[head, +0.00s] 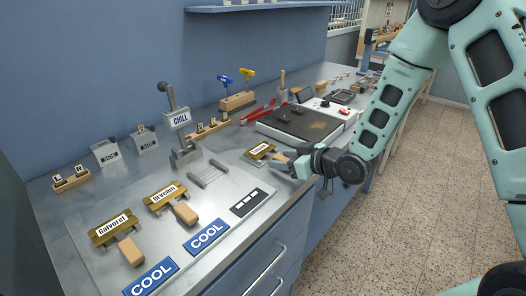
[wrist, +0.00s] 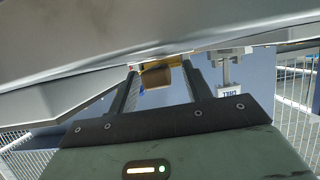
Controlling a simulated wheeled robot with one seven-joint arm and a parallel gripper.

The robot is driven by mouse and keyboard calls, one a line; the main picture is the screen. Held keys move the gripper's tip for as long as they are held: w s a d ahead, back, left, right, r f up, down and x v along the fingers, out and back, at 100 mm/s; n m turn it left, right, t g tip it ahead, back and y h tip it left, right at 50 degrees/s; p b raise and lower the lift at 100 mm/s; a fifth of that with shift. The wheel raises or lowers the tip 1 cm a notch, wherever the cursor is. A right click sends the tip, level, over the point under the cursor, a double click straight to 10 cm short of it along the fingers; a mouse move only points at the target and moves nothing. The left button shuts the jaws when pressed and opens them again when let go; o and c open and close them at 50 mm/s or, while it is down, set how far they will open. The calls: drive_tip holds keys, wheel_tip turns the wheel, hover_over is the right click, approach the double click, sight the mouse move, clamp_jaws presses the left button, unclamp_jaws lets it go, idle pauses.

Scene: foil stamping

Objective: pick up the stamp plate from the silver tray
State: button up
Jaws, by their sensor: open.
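A brass stamp plate (head: 260,151) with a white label lies at the middle of the counter, beside my gripper. Its label is too small to read. My gripper (head: 291,164) is open, low over the counter at the plate's right. A wooden handle (wrist: 156,76) shows between the fingers in the wrist view, apparently that plate's; I cannot tell whether they touch it. The silver tray (head: 95,262) at front left bears two more brass plates, labelled Galvorel (head: 112,228) and Orvelin (head: 164,196), each with a wooden handle.
A dark-topped press bed (head: 297,124) and red-handled tool (head: 262,112) lie behind. Blue COOL labels (head: 206,236) mark the tray's front. The counter's front edge is close.

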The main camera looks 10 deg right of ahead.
clamp_jaws()
drive_tip(key=shift+r, duration=0.1)
